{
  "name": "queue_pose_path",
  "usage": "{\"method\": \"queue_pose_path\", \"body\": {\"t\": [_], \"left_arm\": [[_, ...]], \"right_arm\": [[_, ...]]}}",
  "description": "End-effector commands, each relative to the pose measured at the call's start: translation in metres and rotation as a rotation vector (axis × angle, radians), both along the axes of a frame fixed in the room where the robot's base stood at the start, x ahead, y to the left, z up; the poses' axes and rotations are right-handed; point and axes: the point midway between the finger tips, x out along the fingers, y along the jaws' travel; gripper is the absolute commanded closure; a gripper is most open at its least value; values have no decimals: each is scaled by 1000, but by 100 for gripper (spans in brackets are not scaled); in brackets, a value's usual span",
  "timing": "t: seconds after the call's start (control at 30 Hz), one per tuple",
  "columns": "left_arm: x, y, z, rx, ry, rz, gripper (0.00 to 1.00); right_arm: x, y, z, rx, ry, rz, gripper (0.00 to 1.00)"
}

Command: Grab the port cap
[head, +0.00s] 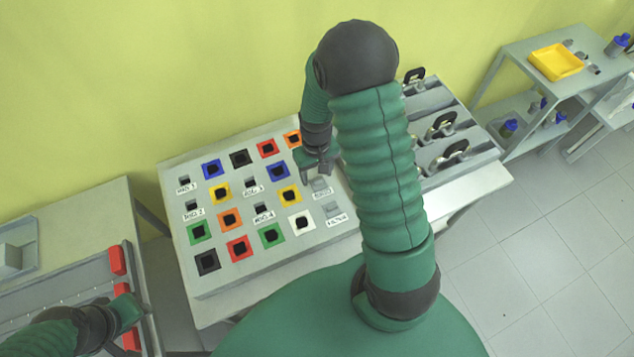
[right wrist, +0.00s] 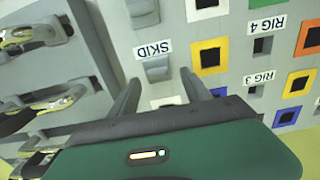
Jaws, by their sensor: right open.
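The light panel (head: 215,275) carries rows of coloured square frames with dark centres and small labelled sockets. A grey cap-like block (right wrist: 157,68) sits at the SKID label (right wrist: 153,50); it also shows in the head view (head: 320,183). I take this block for the port cap, though nothing marks it so. My right gripper (head: 320,170) is over the panel's right part, open. In the right wrist view its two fingers (right wrist: 160,78) point at the SKID block, one on each side; contact cannot be told. My left gripper (head: 130,310) is low at the left; its fingers are unclear.
A similar grey block (head: 332,208) sits at the FILTER label. Units with black-handled clamps (head: 440,125) stand right of the panel. Red blocks (head: 117,262) lie near my left gripper. A shelf with a yellow tray (head: 556,62) stands far right.

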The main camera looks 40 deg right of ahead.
Motion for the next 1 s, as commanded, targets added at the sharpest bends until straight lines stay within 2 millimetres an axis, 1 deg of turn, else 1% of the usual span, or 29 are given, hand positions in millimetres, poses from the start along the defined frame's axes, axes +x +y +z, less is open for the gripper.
{"method": "queue_pose_path", "body": {"t": [0.03, 0.1, 0.33, 0.77, 1.0], "left_arm": [[0, 0, 1, 0, 0, 0, 64], [0, 0, 1, 0, 0, 0, 64], [0, 0, 1, 0, 0, 0, 64], [0, 0, 1, 0, 0, 0, 64], [0, 0, 1, 0, 0, 0, 64]], "right_arm": [[-1, 0, -8, 1, 3, -1, 44], [-1, 1, -15, 0, 1, -1, 44], [-1, 1, -17, -2, -2, -1, 44], [-1, 0, -17, -1, -1, -1, 100], [-1, 0, -17, -1, -1, -2, 100]]}}
